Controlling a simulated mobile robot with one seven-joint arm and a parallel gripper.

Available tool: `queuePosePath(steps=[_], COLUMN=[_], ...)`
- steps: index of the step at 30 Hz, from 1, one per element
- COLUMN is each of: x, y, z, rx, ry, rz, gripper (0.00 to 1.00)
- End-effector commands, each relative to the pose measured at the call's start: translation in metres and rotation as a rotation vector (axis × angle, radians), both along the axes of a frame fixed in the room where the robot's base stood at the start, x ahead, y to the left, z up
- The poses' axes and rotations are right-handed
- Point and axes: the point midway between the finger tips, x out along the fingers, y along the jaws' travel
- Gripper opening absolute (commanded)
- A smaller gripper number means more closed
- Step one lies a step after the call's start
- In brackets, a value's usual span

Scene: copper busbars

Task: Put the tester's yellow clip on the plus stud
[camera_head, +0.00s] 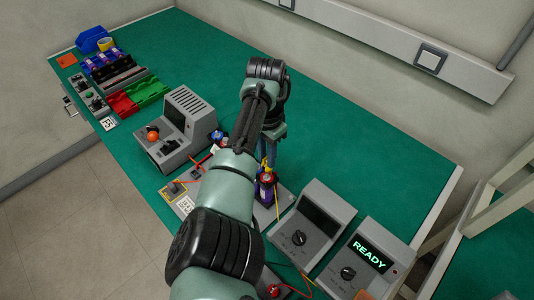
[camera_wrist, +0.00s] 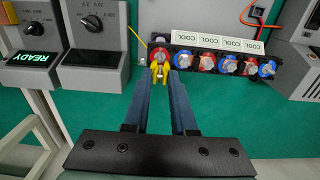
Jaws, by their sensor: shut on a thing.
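The yellow clip (camera_wrist: 159,73) is between my gripper's (camera_wrist: 162,78) blue fingertips in the wrist view, and the gripper is shut on it. The clip's jaws are at the near edge of the leftmost red-ringed stud (camera_wrist: 159,53), at the end of a row of red and blue studs. I cannot tell whether they touch the metal. In the head view the clip (camera_head: 265,164) shows as a bit of yellow above the cell pack (camera_head: 265,188), partly hidden by my arm. The tester (camera_head: 370,256) shows a green READY; its screen is also in the wrist view (camera_wrist: 32,58).
A second grey meter with a dark screen (camera_head: 312,226) stands left of the tester. White COOL labels (camera_wrist: 228,44) line the row of studs. A grey device with an orange knob (camera_head: 175,130) stands to the left. The green bench top (camera_head: 370,150) is clear at the right.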

Motion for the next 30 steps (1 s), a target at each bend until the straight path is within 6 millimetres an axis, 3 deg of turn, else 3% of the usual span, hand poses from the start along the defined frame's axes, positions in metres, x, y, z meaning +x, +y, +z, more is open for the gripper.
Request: queuePosePath(steps=[14,30], x=[-0.001,-0.001], y=[0.000,0.000], z=[-0.003,-0.034], rx=[-0.004,-0.005], ry=[0.006,0.006], rz=[0.000,0.000], gripper=[0.00,0.00])
